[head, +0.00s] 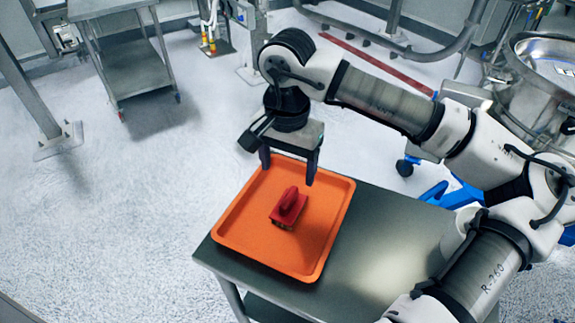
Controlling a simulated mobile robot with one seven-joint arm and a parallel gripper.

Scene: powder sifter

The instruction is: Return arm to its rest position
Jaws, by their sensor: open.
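My gripper (288,172) is in the head view, pointing down above the far side of the orange tray (243,245). Its two dark fingers are apart with nothing between them. A red brush-like tool (289,207) with a raised handle lies in the tray, a little nearer than the gripper and apart from it. My arm reaches in from the right, bent at the elbow, over the table.
The tray sits on the left part of a grey metal table (385,240). A shiny steel vessel (540,75) stands at the right behind my arm, with blue parts (450,195) below. A grey cart (135,68) stands at the back left.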

